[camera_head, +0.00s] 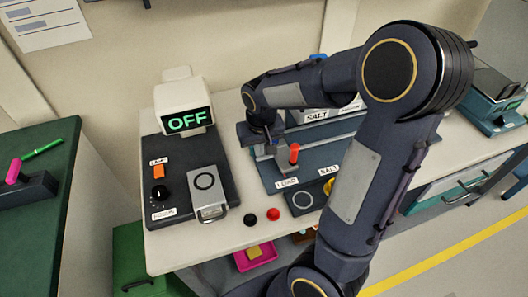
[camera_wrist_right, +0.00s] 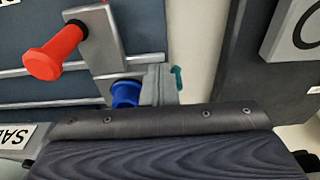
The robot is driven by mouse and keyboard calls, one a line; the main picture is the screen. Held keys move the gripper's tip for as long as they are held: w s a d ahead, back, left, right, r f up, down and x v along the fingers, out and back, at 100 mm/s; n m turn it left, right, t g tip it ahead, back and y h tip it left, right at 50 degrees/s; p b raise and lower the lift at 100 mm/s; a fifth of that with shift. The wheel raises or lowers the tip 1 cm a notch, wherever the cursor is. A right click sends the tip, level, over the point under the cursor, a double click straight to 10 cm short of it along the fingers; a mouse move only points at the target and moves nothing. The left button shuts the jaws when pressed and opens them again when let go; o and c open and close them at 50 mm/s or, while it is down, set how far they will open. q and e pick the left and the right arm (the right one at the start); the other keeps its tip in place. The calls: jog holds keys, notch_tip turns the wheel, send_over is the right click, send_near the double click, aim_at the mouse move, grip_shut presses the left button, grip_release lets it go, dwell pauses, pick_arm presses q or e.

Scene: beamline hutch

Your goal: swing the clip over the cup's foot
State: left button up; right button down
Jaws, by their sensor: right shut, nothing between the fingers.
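My right gripper (camera_head: 268,150) reaches down over the blue-grey stage, left of an upright orange-red handle (camera_head: 294,153). It is shut and empty. In the right wrist view the orange-red handle (camera_wrist_right: 58,50) sticks out from a grey bar at upper left. Below it a small blue round part (camera_wrist_right: 125,93) sits against a grey metal block (camera_wrist_right: 155,85), with a teal tip (camera_wrist_right: 178,77) beside it. I cannot tell which of these parts are the clip and the cup's foot. Dark gripper parts fill the lower wrist view. In the head view my gripper and arm hide much of the stage.
A screen reading OFF (camera_head: 187,121) stands on a dark panel with an orange switch (camera_head: 159,171), a black knob (camera_head: 160,193) and a grey device (camera_head: 207,192). Black (camera_head: 250,219) and red (camera_head: 273,214) buttons lie near the counter's front edge. A pink bin (camera_head: 255,256) is below.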

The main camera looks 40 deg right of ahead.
jog(key=shift+w+a, duration=0.35)
jog(key=shift+a, duration=0.15)
jog(key=shift+w+a, duration=0.4)
jog(key=shift+w, duration=0.25)
jog(key=shift+w+a, duration=0.3)
jog(key=shift+w, duration=0.4)
dwell(0.3)
jog(key=shift+w, duration=0.15)
notch_tip(320, 180, up, 7)
jog(key=s+p, duration=0.1)
jog(key=p, duration=0.4)
jog(key=shift+a+p, duration=0.2)
jog(key=shift+p, duration=0.2)
